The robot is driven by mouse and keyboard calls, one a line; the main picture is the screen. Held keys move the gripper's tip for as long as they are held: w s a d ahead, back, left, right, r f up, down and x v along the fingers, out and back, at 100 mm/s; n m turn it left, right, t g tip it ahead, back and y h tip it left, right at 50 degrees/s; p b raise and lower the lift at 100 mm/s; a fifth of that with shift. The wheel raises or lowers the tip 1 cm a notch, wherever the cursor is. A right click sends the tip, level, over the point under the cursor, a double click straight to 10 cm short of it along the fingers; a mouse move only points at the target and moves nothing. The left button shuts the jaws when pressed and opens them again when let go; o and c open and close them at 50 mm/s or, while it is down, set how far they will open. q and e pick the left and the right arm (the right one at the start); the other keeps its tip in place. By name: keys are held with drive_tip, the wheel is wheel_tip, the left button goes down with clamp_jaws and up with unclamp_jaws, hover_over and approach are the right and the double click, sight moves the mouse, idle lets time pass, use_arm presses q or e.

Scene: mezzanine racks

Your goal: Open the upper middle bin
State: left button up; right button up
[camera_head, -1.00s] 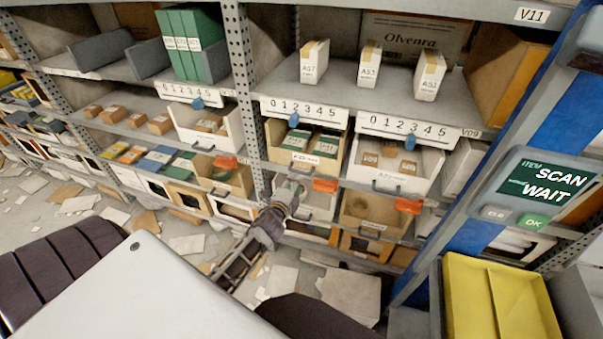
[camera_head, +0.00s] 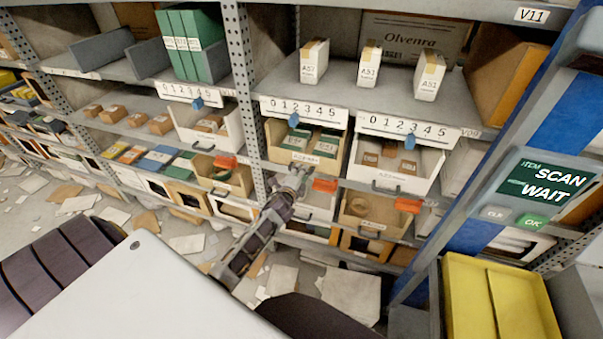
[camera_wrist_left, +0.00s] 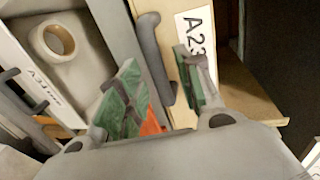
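The upper middle bin (camera_head: 305,150) is a tan bin with green-and-white packs in it, under the middle 0–5 scale strip. Its front bears a label and a handle. My left gripper (camera_head: 300,177) is just below and in front of it. In the left wrist view a tan bin front (camera_wrist_left: 182,12) labelled A23 shows with a grey handle (camera_wrist_left: 150,60). The green-padded fingers of my left gripper (camera_wrist_left: 158,70) are apart, one on each side of the handle in the picture. Whether they touch it cannot be told. My right gripper is not in view.
A white bin (camera_head: 425,170) with small brown boxes is to the right. Orange tags (camera_head: 325,185) hang below the bins. A perforated upright (camera_head: 243,80) stands left. In the wrist view a white bin holds a tape roll (camera_wrist_left: 52,40). A yellow tray (camera_head: 455,300) is at lower right.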

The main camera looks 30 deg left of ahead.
use_arm(q)
drive_tip(key=shift+w+a+f, duration=0.1)
drive_tip(key=shift+w+a, duration=0.05)
drive_tip(key=shift+w, duration=0.45)
clamp_jaws()
